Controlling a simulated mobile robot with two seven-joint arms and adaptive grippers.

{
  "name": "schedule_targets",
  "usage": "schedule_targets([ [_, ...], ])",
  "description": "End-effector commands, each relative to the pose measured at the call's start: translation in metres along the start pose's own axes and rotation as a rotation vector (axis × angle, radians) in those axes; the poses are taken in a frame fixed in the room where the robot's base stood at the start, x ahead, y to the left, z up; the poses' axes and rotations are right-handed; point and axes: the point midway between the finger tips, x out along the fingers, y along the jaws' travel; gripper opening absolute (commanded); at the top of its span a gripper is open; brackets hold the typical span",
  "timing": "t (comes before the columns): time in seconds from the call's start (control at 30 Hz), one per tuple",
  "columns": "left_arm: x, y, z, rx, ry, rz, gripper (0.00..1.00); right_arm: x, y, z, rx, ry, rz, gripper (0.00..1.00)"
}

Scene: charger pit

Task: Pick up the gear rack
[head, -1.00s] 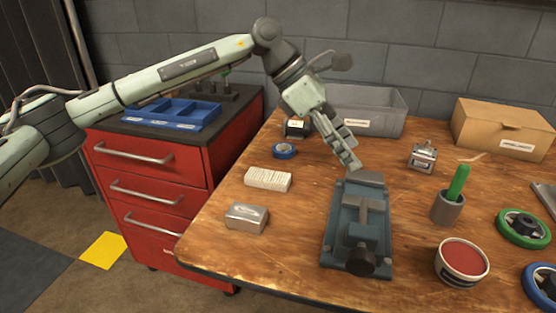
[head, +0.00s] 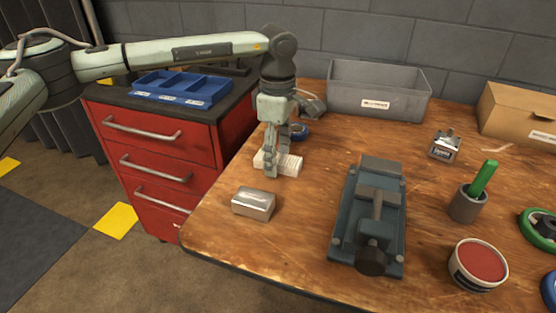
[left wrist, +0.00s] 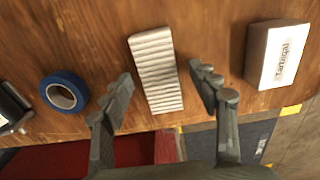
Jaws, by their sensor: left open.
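The gear rack is a white ribbed block (head: 291,165) lying on the wooden table near its left edge, partly hidden behind my gripper in the head view. In the left wrist view the gear rack (left wrist: 156,72) lies between the two fingers, with a gap on each side. My left gripper (head: 271,171) points down over it and is open and empty. It also shows in the left wrist view (left wrist: 161,78). I cannot tell whether the fingertips have reached the table. My right gripper is not in view.
A silver box (head: 254,204) stands close in front of the rack, and blue tape (head: 299,131) lies behind it. A vise (head: 340,225) stands to the right. A grey bin (head: 350,96) is at the back. A red drawer cabinet (head: 150,147) is left of the table.

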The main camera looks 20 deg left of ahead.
Motion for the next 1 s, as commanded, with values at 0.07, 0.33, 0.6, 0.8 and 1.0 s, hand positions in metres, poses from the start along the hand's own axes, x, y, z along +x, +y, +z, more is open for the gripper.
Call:
schedule_targets([
  [0.07,0.0012,0.0001,0.0002,0.000,-0.001,0.000,0.60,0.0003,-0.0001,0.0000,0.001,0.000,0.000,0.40],
  [0.33,0.0009,0.0001,0.0003,-0.001,-0.001,0.000,0.44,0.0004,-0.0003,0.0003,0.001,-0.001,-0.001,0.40],
  [0.6,0.0007,0.0001,0.0004,-0.001,-0.001,0.000,0.11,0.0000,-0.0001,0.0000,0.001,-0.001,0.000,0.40],
  [0.8,0.0003,0.0002,0.0005,-0.001,-0.002,0.001,0.03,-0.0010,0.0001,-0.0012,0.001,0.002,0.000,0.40],
  [1.0,-0.0043,0.0005,0.0006,-0.001,-0.002,0.002,0.03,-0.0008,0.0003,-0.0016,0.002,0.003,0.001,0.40],
])
